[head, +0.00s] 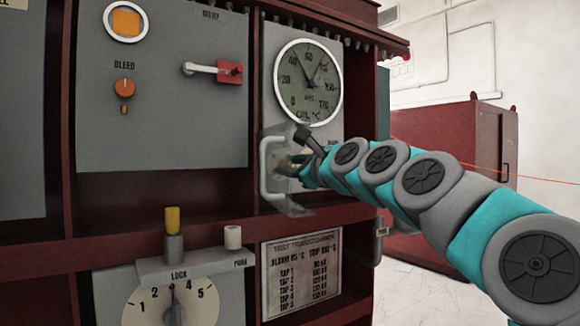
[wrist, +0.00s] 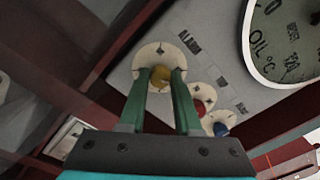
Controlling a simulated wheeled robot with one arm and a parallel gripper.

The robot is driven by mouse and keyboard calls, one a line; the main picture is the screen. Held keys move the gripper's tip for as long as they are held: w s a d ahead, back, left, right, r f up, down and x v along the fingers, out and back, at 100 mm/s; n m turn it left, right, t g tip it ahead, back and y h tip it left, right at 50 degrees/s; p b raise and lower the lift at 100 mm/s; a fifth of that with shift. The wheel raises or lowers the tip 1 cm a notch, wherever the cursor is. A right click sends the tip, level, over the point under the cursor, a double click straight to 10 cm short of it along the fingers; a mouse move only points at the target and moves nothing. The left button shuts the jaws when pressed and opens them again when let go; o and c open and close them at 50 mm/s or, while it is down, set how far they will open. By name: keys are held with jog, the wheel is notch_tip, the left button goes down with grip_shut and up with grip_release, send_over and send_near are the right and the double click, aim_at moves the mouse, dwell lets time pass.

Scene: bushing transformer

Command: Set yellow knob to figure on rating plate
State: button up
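In the wrist view the yellow knob (wrist: 160,74) sits on a round pale dial under the label ALARM. My gripper (wrist: 163,76) has its two green fingers on either side of the knob, which fills the gap between them. The knob's pointer and exact setting are hidden. In the head view my gripper (head: 296,166) reaches the panel below the gauge, and the knob cannot be made out. The rating plate (head: 301,274) at lower right reads ALARM 85 °C and TRIP 102 °C, with tap lines below.
The oil temperature gauge (head: 308,82) is above my gripper. A red knob (wrist: 199,108) and a blue knob (wrist: 221,129) sit near the yellow one. A grey handle (head: 266,170) with a clear part stands just left of my gripper. A tap dial (head: 172,300) is lower left.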

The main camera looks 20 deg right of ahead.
grip_shut()
jog(key=shift+n, duration=0.4)
jog(key=n+y+b, duration=0.1)
jog(key=n+b, duration=0.7)
jog(key=n, duration=0.9)
jog(key=shift+b, duration=0.3)
jog(key=shift+n, duration=0.4)
jog(key=o, duration=0.6)
grip_release()
jog(key=shift+c, duration=0.2)
jog(key=shift+s+d, duration=0.1)
jog(key=shift+s, duration=0.05)
